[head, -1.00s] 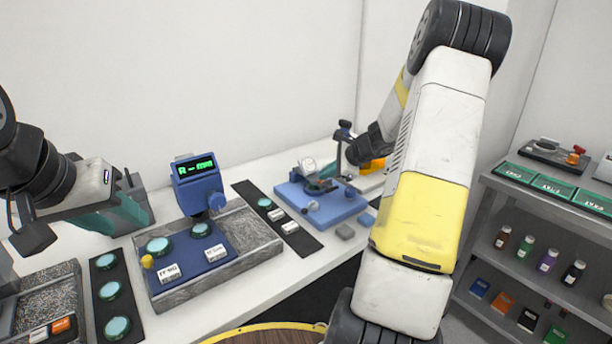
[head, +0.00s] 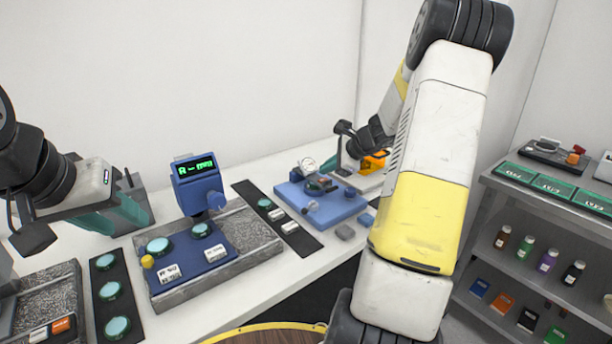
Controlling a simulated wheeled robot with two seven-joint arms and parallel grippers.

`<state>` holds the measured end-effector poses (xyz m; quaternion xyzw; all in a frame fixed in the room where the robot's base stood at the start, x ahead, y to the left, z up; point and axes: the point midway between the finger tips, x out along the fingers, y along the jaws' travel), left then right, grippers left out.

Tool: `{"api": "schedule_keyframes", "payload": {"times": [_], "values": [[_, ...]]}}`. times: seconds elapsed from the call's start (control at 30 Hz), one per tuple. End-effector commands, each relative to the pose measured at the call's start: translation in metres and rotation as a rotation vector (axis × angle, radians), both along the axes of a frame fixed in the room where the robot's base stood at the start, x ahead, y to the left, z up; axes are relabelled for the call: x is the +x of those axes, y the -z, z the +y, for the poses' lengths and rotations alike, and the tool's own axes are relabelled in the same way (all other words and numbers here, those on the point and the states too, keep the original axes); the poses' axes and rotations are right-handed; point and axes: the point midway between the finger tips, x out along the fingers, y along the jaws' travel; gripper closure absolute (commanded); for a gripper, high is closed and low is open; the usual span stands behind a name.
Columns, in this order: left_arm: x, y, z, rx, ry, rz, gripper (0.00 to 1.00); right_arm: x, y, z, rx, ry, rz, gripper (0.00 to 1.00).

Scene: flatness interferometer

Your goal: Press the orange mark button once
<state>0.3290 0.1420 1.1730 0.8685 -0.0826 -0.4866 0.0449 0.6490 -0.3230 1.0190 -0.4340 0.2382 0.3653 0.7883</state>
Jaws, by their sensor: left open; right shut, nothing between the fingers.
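An orange block (head: 374,161), which looks like the orange mark button, is on a pale-based device at the back of the bench, right of the blue plate. My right forearm partly hides this device. My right gripper (head: 361,149) is shut and empty, at the orange block's upper left; whether they touch I cannot tell. My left gripper (head: 128,207) is open and empty at the left, above the bench and left of the blue display unit.
The blue display unit (head: 198,185) stands on a grey tray with teal buttons. A blue plate (head: 338,206) carries a dial gauge. Black strips with teal buttons (head: 110,291) lie on the bench. A grey shelf (head: 490,207) with bottles stands at the right.

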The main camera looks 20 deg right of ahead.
Motion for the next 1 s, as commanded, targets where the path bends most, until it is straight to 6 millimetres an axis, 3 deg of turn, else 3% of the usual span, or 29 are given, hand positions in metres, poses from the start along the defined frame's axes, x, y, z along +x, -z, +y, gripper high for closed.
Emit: {"api": "schedule_keyframes", "payload": {"times": [0.5,1.0], "values": [[0.0,0.0,0.0,0.0,0.0,0.0,0.59,0.0,-0.047,0.0,-0.001,-0.001,-0.002,1.0],[0.0,0.0,0.0,0.0,0.0,0.0,0.59,0.0,-0.048,0.0,0.0,0.001,-0.001,1.0]]}}
